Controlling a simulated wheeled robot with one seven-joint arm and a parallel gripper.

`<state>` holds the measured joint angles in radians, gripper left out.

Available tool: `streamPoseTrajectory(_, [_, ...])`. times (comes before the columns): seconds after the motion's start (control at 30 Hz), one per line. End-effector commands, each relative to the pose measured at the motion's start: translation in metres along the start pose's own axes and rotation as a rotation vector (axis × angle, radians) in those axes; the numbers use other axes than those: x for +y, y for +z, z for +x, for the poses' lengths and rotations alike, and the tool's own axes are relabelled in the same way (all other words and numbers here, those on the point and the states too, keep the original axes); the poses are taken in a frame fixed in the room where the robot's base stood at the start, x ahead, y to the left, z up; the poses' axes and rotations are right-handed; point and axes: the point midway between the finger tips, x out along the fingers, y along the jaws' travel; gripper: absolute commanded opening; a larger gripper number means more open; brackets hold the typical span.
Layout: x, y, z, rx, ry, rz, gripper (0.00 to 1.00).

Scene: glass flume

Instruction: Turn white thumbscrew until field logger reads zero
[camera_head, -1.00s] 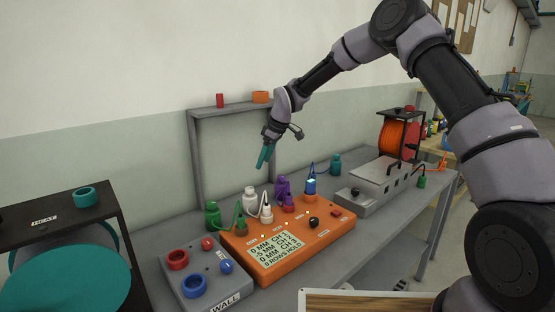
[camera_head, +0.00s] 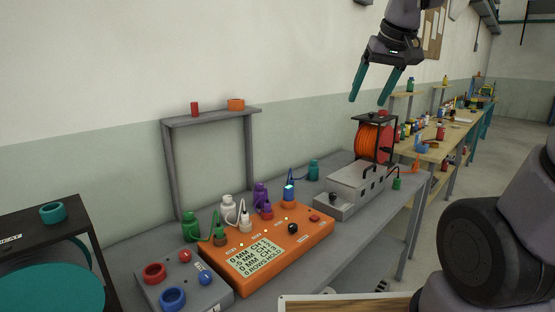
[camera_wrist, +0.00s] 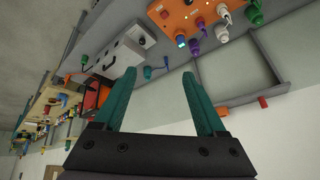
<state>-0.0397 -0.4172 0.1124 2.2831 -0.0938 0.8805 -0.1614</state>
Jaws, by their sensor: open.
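The field logger is an orange box (camera_head: 285,250) on the grey bench. Its screen (camera_head: 256,258) seems to read 0 MM on CH 1, -5 MM on CH 2 and 0 MM on CH 3. A white bottle-shaped part (camera_head: 227,206) stands behind it, cabled to a white plug (camera_head: 245,222) on the logger; I cannot make out which piece is the thumbscrew. Both show upside down in the wrist view, as the white part (camera_wrist: 221,33) and plug (camera_wrist: 223,11). My gripper (camera_head: 368,101) is open and empty, high above the bench, right of and well apart from the white parts.
A grey control box (camera_head: 215,289) sits left, and a grey metal box (camera_head: 350,188) with an orange reel (camera_head: 372,142) sits right.

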Motion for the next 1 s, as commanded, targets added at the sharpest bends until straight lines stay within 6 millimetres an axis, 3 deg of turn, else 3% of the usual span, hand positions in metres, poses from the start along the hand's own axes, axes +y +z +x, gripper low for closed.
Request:
streamPoseTrajectory(0.1, [0.020, 0.037, -0.026, 0.048, -0.016, 0.158, 0.73])
streamPoseTrajectory(0.33, [0.035, 0.082, -0.044, 0.092, -0.058, 0.346, 0.73])
streamPoseTrajectory(1.0, [0.037, 0.088, -0.046, 0.098, -0.067, 0.374, 0.73])
